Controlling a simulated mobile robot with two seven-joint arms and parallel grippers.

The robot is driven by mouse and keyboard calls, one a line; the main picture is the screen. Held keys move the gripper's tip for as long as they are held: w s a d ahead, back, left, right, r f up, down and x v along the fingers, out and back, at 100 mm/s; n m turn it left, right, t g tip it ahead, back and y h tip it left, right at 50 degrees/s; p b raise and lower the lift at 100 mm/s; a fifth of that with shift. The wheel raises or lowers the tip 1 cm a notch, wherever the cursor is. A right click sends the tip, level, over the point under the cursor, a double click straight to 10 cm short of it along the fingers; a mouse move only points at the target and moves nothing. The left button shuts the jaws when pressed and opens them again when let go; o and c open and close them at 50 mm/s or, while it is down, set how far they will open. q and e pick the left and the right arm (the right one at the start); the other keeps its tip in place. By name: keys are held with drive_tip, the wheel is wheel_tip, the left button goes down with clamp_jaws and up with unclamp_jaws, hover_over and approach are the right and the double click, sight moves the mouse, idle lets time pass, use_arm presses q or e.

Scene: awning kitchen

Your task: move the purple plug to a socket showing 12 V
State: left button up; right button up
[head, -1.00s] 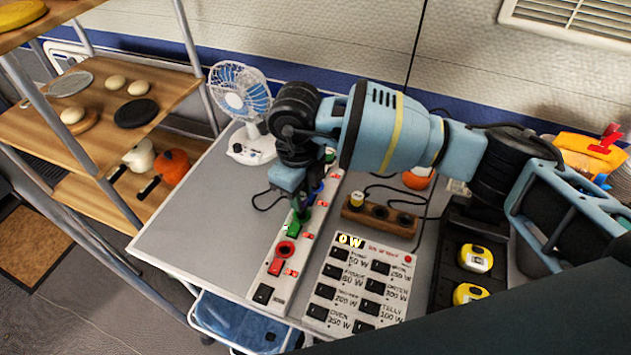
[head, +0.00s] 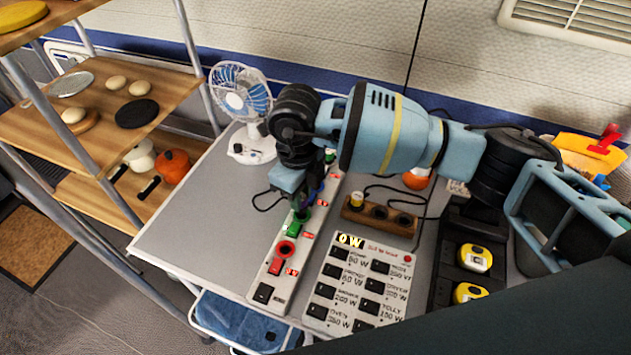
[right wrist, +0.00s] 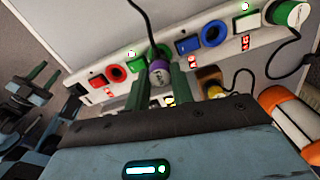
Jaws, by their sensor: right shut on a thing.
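My right gripper (right wrist: 157,78) is shut on the purple plug (right wrist: 160,70), seen between its fingers in the right wrist view. A dark cord rises from the plug. The plug is at the green socket (right wrist: 148,54) of a white power strip; I cannot tell whether it is seated or just above. Red (right wrist: 121,67) and blue (right wrist: 213,34) sockets flank it. In the head view the right gripper (head: 301,207) points down at the strip (head: 258,282). Small red displays show beside sockets; their figures are too small to read surely. My left gripper (right wrist: 50,67) shows open and empty.
A white switch panel (head: 322,262) showing "0 W" lies right of the strip. Behind it is a brown socket block (head: 353,213) with a yellow plug. A fan (head: 241,95) stands at the back left. Grey table is clear at left.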

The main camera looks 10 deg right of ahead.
use_arm(q)
drive_tip(key=shift+s+f+b, duration=0.3)
drive_tip(key=shift+f, duration=0.15)
use_arm(e)
drive_tip(key=shift+f, duration=1.5)
idle(0.7)
drive_tip(key=o, duration=1.3)
drive_tip(key=shift+r, duration=0.1)
drive_tip(key=shift+r+p, duration=1.6)
drive_tip(key=shift+r, duration=1.85)
use_arm(q)
drive_tip(key=w+r+t, duration=0.1)
drive_tip(key=w+r, duration=0.2)
drive_tip(key=r, duration=0.2)
drive_tip(key=shift+w+r, duration=0.15)
drive_tip(key=shift+w, duration=0.15)
use_arm(e)
drive_tip(key=shift+f, duration=0.1)
